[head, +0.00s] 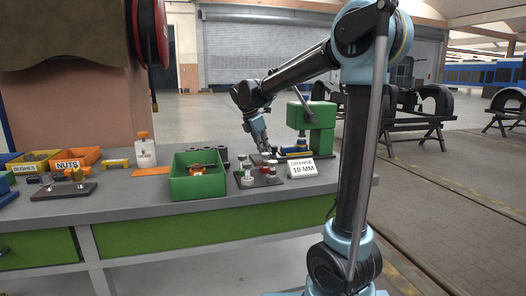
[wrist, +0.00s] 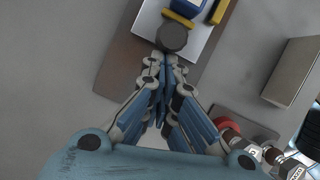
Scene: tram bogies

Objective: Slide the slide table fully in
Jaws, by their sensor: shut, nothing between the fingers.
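The slide table shows in the wrist view as a bright metal plate (wrist: 148,22) over a brown-grey base plate (wrist: 122,68). A dark round knob (wrist: 173,37) is at its near end, and a blue and yellow part sits on it (wrist: 187,8). My gripper (wrist: 168,62) is shut and empty, its fingertips right by the knob; I cannot tell if they touch it. In the head view my gripper (head: 264,148) is low over the bench, left of the green press (head: 312,115) with the blue and yellow part (head: 294,150) at its foot.
A green bin (head: 197,186), a dark plate with several pegs (head: 262,181) and a white "ORANGE 10 MM" card (head: 302,168) stand in front of my gripper. Further left are an orange "NUTS" bin (head: 77,156) and a white bottle (head: 145,152). Bare grey bench shows left of the base plate.

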